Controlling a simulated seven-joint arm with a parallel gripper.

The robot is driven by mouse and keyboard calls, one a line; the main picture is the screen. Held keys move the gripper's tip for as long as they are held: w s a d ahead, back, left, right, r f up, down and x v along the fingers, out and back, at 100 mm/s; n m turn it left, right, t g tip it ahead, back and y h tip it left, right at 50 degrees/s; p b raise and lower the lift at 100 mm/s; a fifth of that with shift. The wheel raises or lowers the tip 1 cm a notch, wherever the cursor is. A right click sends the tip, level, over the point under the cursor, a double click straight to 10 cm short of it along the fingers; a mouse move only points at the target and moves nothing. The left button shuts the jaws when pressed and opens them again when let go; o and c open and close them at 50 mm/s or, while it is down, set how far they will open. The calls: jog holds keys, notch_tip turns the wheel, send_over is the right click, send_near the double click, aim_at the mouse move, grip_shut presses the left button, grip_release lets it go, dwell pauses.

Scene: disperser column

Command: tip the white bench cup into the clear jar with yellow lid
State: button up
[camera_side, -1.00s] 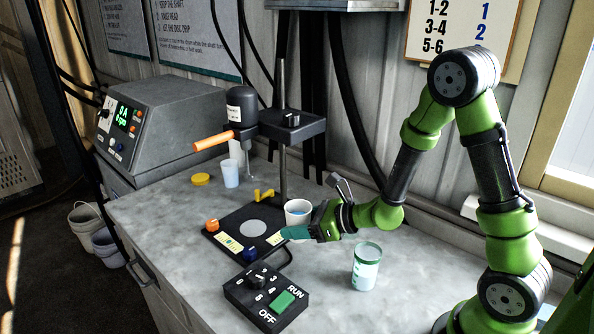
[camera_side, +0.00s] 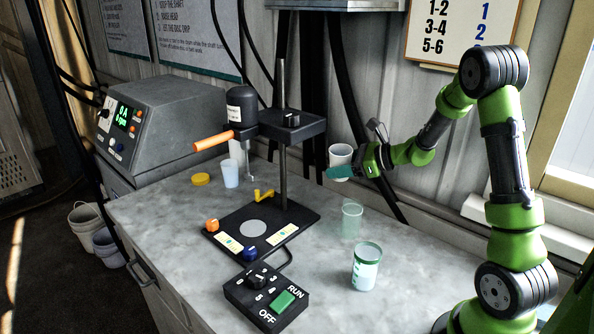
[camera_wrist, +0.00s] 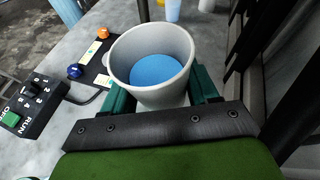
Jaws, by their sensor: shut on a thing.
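My gripper (camera_side: 352,172) is shut on the white bench cup (camera_side: 340,155) and holds it up above the back of the bench, right of the stand. In the wrist view the cup (camera_wrist: 178,45) sits between the fingers, roughly upright, with blue contents (camera_wrist: 158,70) inside. A pale translucent jar (camera_side: 230,174) stands open at the back left of the bench. A yellow lid (camera_side: 200,179) lies flat beside it, so it looks like the named jar. My gripper is well to the right of it.
The disperser stand (camera_side: 283,150) with its orange handle (camera_side: 213,141) rises between cup and pale jar. A clear greenish jar (camera_side: 352,221) and a green-rimmed jar (camera_side: 366,268) stand at right. A control box (camera_side: 268,298) is in front.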

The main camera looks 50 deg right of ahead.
jog(key=s+d+f, duration=0.3)
jog(key=d+f, duration=0.3)
jog(key=d, duration=0.1)
jog(key=s+a+r+n+t+h, duration=0.1)
jog(key=a+r+n+t+h, duration=0.3)
jog(key=n, duration=1.1)
jog(key=shift+s+a+r+n+t, duration=0.3)
jog(key=shift+a+r+t, duration=0.25)
jog(key=shift+t, duration=0.65)
jog(key=shift+d, duration=0.1)
jog(key=shift+w+d+r, duration=0.1)
dwell(1.2)
jog(key=shift+w+d+r, duration=0.15)
jog(key=shift+w+d, duration=0.15)
jog(key=shift+d, duration=0.45)
jog(key=shift+w+d+r, duration=0.15)
jog(key=shift+w+d, duration=0.2)
jog(key=shift+d, duration=0.4)
jog(key=shift+w+d+r, duration=0.15)
jog(key=shift+w+d, duration=0.15)
jog(key=shift+d, duration=0.45)
